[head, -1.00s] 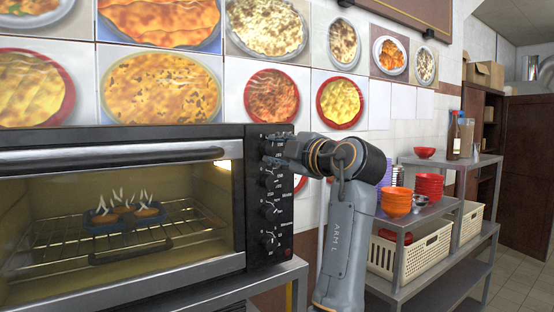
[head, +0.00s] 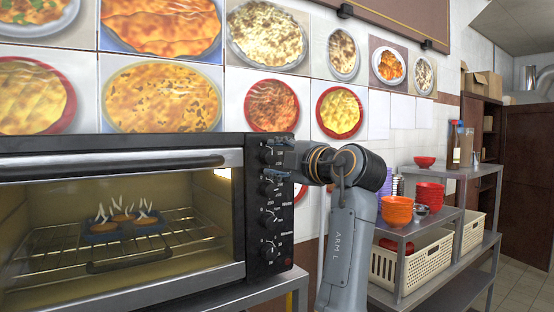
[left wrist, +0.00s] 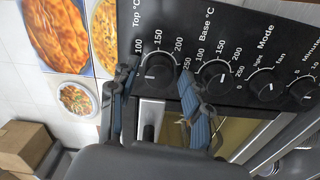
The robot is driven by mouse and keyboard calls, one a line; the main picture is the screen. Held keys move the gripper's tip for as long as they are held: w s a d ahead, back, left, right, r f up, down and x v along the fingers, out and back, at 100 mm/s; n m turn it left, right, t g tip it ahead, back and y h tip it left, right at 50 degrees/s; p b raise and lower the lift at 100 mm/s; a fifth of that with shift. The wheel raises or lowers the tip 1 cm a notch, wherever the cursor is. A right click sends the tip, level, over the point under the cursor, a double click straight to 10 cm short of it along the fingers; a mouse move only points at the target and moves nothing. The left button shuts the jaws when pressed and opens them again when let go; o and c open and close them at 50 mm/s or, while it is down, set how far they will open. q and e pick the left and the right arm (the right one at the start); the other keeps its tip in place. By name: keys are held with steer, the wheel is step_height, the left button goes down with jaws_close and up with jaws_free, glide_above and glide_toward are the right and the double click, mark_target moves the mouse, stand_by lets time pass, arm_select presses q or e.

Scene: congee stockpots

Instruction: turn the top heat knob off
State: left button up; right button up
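The oven (head: 120,142) has a black control panel with a column of knobs at its right side. The top heat knob (left wrist: 155,73), beside the "Top °C" label, is round and black with a short pale mark. My left gripper (left wrist: 158,78) is open, its blue-padded fingers on either side of this knob; I cannot tell whether they touch it. In the head view the left gripper (head: 273,158) is at the top of the panel, reaching in from the right. My right gripper is in neither view.
The base heat knob (left wrist: 216,76) sits close beside one finger, then the mode knob (left wrist: 264,86). A metal shelf (head: 432,223) with orange bowls (head: 396,210) and a cream basket (head: 428,258) stands right of my arm. Food pictures cover the wall behind.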

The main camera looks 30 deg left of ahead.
arm_select(q)
steer(key=shift+d, duration=0.1)
steer(key=v, duration=1.1)
steer(key=shift+s+d, duration=0.2)
steer(key=shift+d, duration=0.15)
